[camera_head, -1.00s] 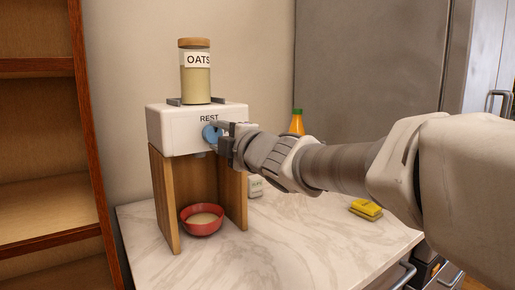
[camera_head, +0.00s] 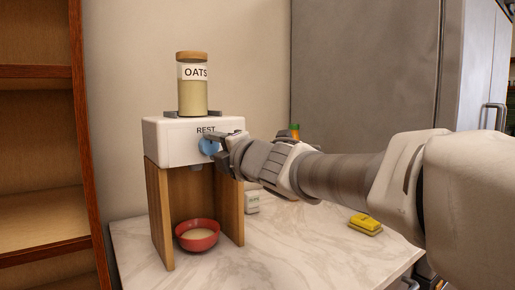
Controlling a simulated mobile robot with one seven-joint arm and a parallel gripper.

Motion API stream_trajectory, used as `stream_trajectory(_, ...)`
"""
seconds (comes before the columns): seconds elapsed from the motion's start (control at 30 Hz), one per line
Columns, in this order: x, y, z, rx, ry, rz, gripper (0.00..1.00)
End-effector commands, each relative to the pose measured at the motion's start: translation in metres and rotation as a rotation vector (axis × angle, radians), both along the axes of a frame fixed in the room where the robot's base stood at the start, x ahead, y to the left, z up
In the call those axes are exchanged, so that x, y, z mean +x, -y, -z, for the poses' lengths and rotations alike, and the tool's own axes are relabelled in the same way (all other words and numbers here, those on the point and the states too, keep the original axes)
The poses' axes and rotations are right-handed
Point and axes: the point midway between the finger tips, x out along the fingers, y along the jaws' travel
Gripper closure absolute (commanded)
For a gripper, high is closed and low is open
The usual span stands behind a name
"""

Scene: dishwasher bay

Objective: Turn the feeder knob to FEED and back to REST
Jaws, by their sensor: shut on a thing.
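The feeder (camera_head: 165,141) is a white box on wooden side panels, standing on the marble counter. A jar labelled OATS (camera_head: 193,90) stands upright on top of it. The round blue knob (camera_head: 207,147) is on the feeder's front, just under the word REST. My gripper (camera_head: 215,145) is at the knob from the right and is shut on it, partly covering it. The knob's pointer and the FEED mark are hidden or too small to make out. A red bowl (camera_head: 198,243) with pale contents sits beneath the feeder, between the panels.
A yellow sponge (camera_head: 365,224) lies on the counter (camera_head: 290,245) to the right. A small white container (camera_head: 252,201) and an orange bottle with a green cap (camera_head: 295,131) are behind my arm. Wooden shelves (camera_head: 40,150) stand at left and a grey fridge (camera_head: 365,80) at back right.

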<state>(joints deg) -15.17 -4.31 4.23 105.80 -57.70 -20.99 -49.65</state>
Motion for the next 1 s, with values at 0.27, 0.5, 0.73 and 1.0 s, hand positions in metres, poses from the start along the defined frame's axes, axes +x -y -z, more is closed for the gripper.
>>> stream_trajectory(0.27,0.000,0.000,-0.001,-0.001,0.002,0.000,0.32)
stream_trajectory(0.5,0.000,0.000,0.000,0.000,0.001,0.000,0.22)
stream_trajectory(0.73,-0.005,0.004,-0.002,0.000,0.002,0.001,0.22)
stream_trajectory(1.0,-0.039,0.030,-0.004,0.001,0.003,0.001,0.22)
